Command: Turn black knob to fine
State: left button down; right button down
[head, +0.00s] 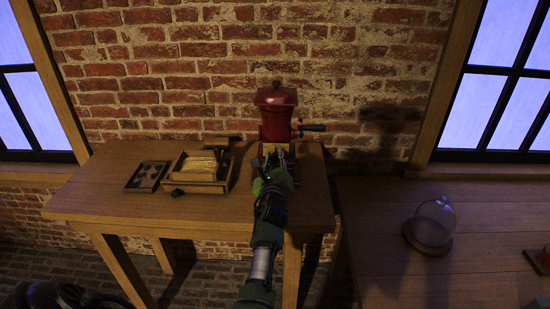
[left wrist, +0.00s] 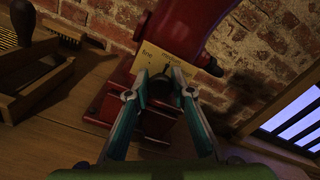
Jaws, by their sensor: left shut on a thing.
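A red mill-like machine (head: 276,112) stands on the wooden table, with a dark crank handle on its right side. In the left wrist view its red body (left wrist: 184,30) fills the upper middle. A yellowish label plate (left wrist: 150,62) with small print is on its front; the word "Fine" seems to show at its left. My left gripper (head: 272,163) reaches the front of the machine. In the left wrist view the fingers of my left gripper (left wrist: 162,80) are closed around the black knob (left wrist: 160,92) below the plate. The knob's pointer is largely hidden.
A wooden box (head: 200,172) with yellow contents and a dark tray (head: 148,176) sit left of the machine on the table (head: 110,205). A glass dome (head: 432,222) stands on the lower table at right. The brick wall is close behind.

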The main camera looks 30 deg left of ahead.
pick_arm(q)
jog(key=shift+n, duration=0.3)
jog(key=n+b, duration=0.2)
jog(key=n, duration=0.3)
jog(key=shift+n, duration=0.3)
jog(key=n+b, duration=0.1)
jog(key=n, duration=0.3)
jog(key=shift+n, duration=0.7)
jog(key=shift+r, duration=0.1)
jog(key=c, duration=2)
grip_release()
jog(key=shift+c, duration=0.2)
jog(key=shift+o, duration=1.4)
jog(key=shift+w, duration=0.1)
jog(key=shift+f, duration=0.2)
